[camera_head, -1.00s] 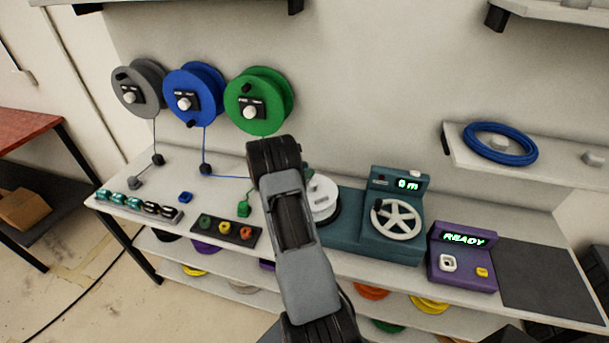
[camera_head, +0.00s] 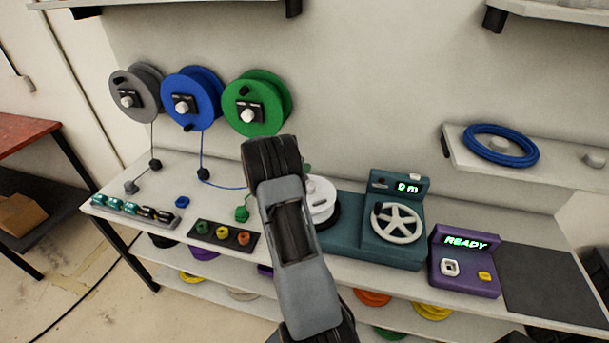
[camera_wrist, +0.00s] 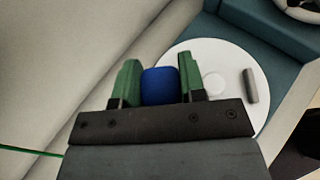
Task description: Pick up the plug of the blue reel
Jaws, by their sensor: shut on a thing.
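The blue reel (camera_head: 193,97) hangs on the wall between a grey and a green reel. Its thin blue cord drops to a dark guide (camera_head: 203,174) on the bench, then runs right until my arm hides it. In the wrist view, my gripper (camera_wrist: 159,62) has its two green fingers closed on the blue plug (camera_wrist: 160,88). The plug is held in front of a round white disc (camera_wrist: 215,62); whether it touches the disc I cannot tell. In the head view, my arm hides the fingers and the plug.
The grey reel's plug (camera_head: 131,187), a small blue block (camera_head: 182,202) and the green plug (camera_head: 241,213) rest on the bench. A teal machine (camera_head: 385,240) reading 0 m and a purple READY box (camera_head: 464,275) stand right of my arm. A dark mat (camera_head: 550,285) lies clear.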

